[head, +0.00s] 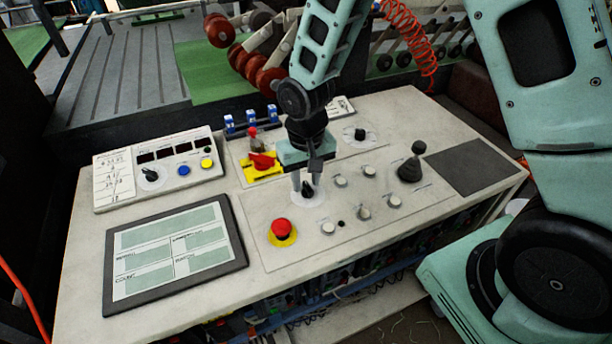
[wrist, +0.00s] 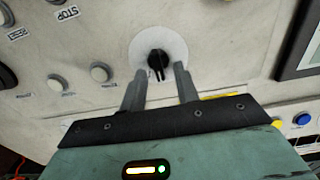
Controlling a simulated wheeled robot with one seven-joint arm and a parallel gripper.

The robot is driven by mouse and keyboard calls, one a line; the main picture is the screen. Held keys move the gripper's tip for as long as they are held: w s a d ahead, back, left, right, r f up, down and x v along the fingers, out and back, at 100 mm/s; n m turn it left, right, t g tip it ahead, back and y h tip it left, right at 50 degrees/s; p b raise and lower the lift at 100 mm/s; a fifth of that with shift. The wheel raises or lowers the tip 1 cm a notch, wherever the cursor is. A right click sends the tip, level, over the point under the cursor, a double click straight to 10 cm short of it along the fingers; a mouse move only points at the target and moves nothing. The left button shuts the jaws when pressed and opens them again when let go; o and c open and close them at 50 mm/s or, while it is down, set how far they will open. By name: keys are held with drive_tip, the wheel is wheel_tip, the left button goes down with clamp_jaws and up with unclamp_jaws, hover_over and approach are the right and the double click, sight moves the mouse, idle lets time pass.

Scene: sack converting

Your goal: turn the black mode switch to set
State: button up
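The black mode switch (head: 307,188) is a small black knob on a round pale dial plate on the console's sloped panel. In the wrist view the black switch (wrist: 158,62) sits at the top centre, its pointer end toward my gripper. My gripper (head: 307,188) is directly over the switch in the head view. In the wrist view my gripper (wrist: 160,76) has its two fingers apart, one to each side of the knob's lower end, with gaps visible. Whether the fingertips touch the panel cannot be told. The dial's position labels are not legible.
A red emergency stop button (head: 282,230) on a yellow base is close in front of the switch. Several white buttons (head: 341,181) lie to its right, with a black joystick (head: 411,166) beyond. A red-handled yellow switch (head: 262,163) is behind left. A tablet-like screen (head: 175,250) is at left.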

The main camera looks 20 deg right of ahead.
drive_tip(key=shift+f, duration=0.15)
drive_tip(key=shift+c, duration=0.3)
clamp_jaws()
drive_tip(key=shift+n, duration=0.4)
drive_tip(key=n, duration=0.3)
drive_tip(key=shift+a+n, duration=0.15)
drive_tip(key=shift+n, duration=0.15)
drive_tip(key=shift+s+a+n+p, duration=0.15)
drive_tip(key=shift+n+p, duration=0.2)
drive_tip(key=shift+n, duration=1.95)
